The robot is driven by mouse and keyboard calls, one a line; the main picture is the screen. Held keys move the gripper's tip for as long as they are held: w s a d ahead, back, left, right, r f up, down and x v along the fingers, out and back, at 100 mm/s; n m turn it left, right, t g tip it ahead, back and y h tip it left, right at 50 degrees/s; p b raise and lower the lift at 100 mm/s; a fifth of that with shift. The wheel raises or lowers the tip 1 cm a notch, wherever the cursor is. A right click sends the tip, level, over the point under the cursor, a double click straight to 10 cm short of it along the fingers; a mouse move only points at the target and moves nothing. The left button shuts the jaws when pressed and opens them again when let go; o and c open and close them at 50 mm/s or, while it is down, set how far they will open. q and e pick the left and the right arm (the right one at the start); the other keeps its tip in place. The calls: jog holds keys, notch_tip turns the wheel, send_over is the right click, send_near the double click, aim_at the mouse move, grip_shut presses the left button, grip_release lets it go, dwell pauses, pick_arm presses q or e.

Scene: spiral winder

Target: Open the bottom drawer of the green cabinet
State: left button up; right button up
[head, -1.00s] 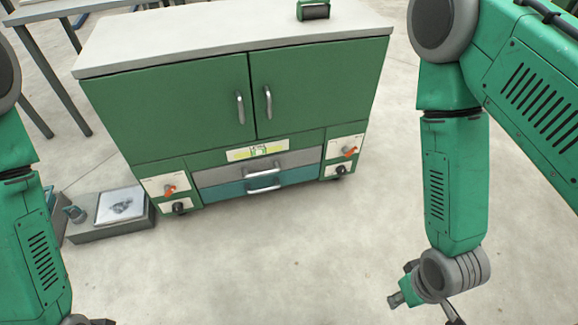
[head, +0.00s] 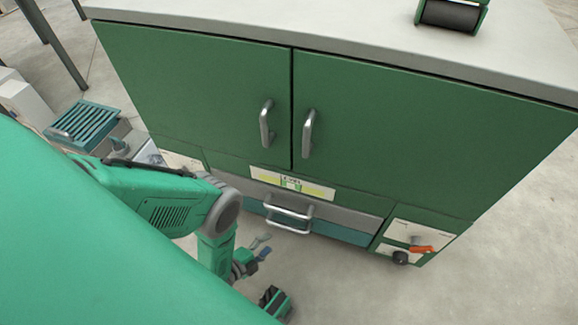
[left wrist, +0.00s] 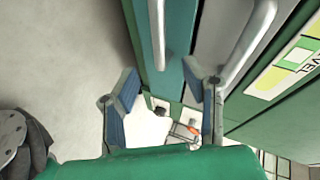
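The green cabinet (head: 420,120) fills much of the head view. Its teal bottom drawer (head: 340,232) lies under a grey drawer (head: 355,216), and both look closed. The bottom drawer's silver handle (head: 288,227) shows just below the upper handle (head: 290,212). My left gripper (head: 262,246) is low in front of the drawers, left of the handles. In the left wrist view the left gripper (left wrist: 165,100) is open. The bottom handle (left wrist: 158,32) appears between its fingers, and the upper handle (left wrist: 252,45) lies right of them. I cannot make out my right gripper.
A control panel with a red-orange knob (head: 422,249) is right of the drawers. Two doors with handles (head: 266,123) are above. A grey box with a slatted teal top (head: 85,124) stands left of the cabinet. Floor (head: 370,290) in front is clear.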

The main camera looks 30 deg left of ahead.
aim_at(287, 229)
pick_arm(q)
jog(key=shift+w+d+f+m+t+h+b, duration=0.1)
jog(key=shift+w+d+f+m+t+b, duration=0.55)
jog(key=shift+w, duration=1.05)
jog(key=shift+w+f+m+t+h+b, duration=0.1)
jog(key=shift+w+f+m+b, duration=0.25)
jog(key=shift+w+f+b, duration=0.85)
jog(key=shift+w+d+f+m+t+h+b, duration=0.1)
jog(key=shift+w+d+f+m+t+b, duration=0.35)
jog(key=shift+w+b, duration=1.2)
jog(key=shift+w+a+r+p, duration=0.1)
jog(key=shift+w+a+p, duration=0.05)
jog(key=shift+w+p, duration=0.45)
grip_shut()
